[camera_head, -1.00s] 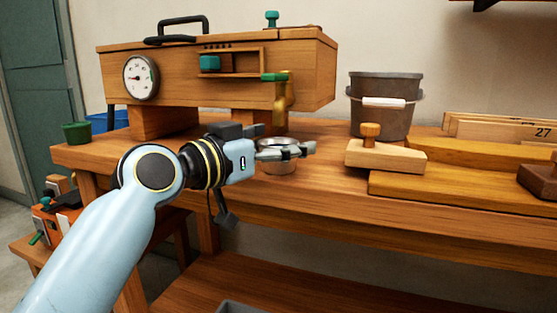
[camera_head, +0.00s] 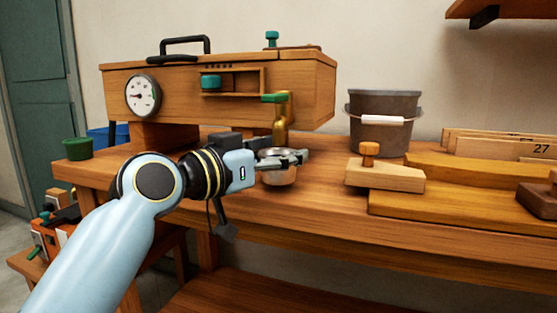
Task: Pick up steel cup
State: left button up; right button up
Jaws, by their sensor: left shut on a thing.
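The fingers hide part of the cup's top. The cup looks upright. I cannot tell whether its bottom touches the bench. My right gripper is not in view.
The wooden machine (camera_head: 175,92) with its brass spout (camera_head: 280,122) stands close behind the cup. To the right are a grey bucket (camera_head: 384,138), a wooden float (camera_head: 386,177) and wooden boards (camera_head: 455,202). A green pot (camera_head: 78,149) stands at the left end.

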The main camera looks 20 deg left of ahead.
pick_arm(q)
jog(key=p+v, duration=0.5)
jog(key=v, duration=1.3)
jog(key=shift+p, duration=0.35)
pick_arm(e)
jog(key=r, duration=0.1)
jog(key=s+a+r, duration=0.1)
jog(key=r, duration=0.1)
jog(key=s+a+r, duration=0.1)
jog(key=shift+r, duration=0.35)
pick_arm(q)
jog(key=shift+r, duration=0.15)
